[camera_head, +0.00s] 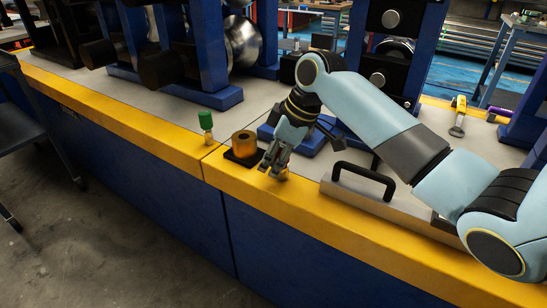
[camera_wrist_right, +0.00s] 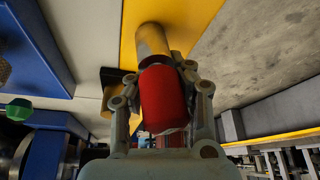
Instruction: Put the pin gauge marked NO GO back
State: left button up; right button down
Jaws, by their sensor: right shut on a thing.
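My right gripper (camera_head: 274,170) is low over the front of the bench, to the right of a brass-coloured ring or tube (camera_head: 243,143) on a black base (camera_head: 232,157). In the right wrist view it is shut on a red handle (camera_wrist_right: 164,100), with a shiny cylindrical pin (camera_wrist_right: 151,42) running out of its far end over the yellow edge. This appears to be the pin gauge; no marking is readable. Whether the pin touches the bench, I cannot tell. A green-topped gauge-like piece (camera_head: 206,124) stands upright left of the black base. My left gripper is out of view.
The bench's yellow front edge (camera_head: 130,116) runs diagonally, with floor beyond it. Blue machine stands (camera_head: 205,95) stand behind. A metal plate with a black handle (camera_head: 357,180) lies to the right of the gripper. Grey bench top left of the green-topped piece is clear.

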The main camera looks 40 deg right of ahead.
jog(key=c, duration=1.2)
grip_release()
jog(key=shift+f, duration=0.1)
jog(key=shift+f+b, duration=0.25)
jog(key=shift+b, duration=0.4)
jog(key=p+v, duration=0.3)
jog(key=v, duration=0.8)
